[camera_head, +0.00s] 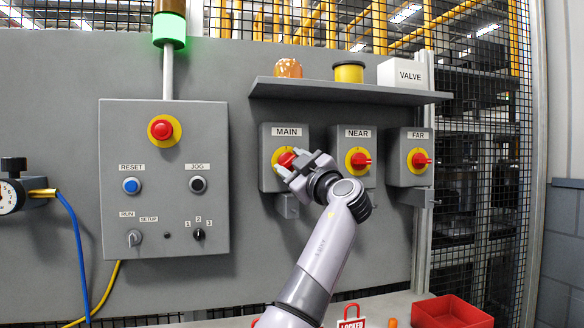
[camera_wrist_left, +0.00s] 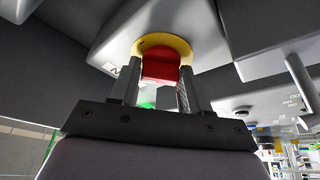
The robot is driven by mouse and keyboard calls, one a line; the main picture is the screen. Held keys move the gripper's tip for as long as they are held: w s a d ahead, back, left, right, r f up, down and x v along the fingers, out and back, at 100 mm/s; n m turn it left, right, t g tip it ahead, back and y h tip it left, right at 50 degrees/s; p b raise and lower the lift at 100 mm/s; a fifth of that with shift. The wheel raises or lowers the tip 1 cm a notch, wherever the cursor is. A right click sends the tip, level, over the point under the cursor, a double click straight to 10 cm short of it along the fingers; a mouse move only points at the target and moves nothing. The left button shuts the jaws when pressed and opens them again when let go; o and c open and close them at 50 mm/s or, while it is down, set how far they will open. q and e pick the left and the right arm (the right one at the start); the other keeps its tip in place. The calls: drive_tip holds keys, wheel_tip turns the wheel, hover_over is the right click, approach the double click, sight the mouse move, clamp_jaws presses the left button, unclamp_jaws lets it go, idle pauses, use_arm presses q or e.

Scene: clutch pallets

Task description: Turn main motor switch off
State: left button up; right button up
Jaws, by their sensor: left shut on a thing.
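The MAIN switch box (camera_head: 270,179) is grey with a yellow disc and a red knob (camera_head: 285,160), on the grey panel in the head view. My left gripper (camera_head: 294,163) is at this knob and hides part of it. In the left wrist view, the red knob (camera_wrist_left: 160,68) sits between the two fingers of my left gripper (camera_wrist_left: 157,85), with the yellow disc (camera_wrist_left: 160,44) behind it. The gripper is shut on the knob. The knob's exact angle is hard to tell. My right gripper is in neither view.
The NEAR switch (camera_head: 359,160) and FAR switch (camera_head: 418,160) are close on the right, their red handles roughly horizontal. A shelf (camera_head: 345,91) hangs above. A control box (camera_head: 164,228) is on the left. A red bin (camera_head: 452,312) stands below right.

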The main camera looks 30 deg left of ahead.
use_arm(q)
drive_tip(key=shift+r+n+g+p, duration=0.15)
drive_tip(key=shift+n+g+p, duration=0.35)
drive_tip(key=shift+n, duration=0.7)
drive_tip(key=n+g+p, duration=0.1)
drive_tip(key=n+p, duration=0.1)
drive_tip(key=n, duration=0.1)
drive_tip(key=shift+h, duration=0.3)
drive_tip(key=n+g+h+p, duration=0.1)
drive_tip(key=n+p, duration=0.1)
drive_tip(key=n, duration=0.2)
drive_tip(key=shift+d, duration=0.1)
drive_tip(key=shift+w+n+h+p, duration=0.1)
drive_tip(key=shift+n+h+p, duration=0.2)
drive_tip(key=shift+n+p, duration=0.45)
drive_tip(key=o, duration=1)
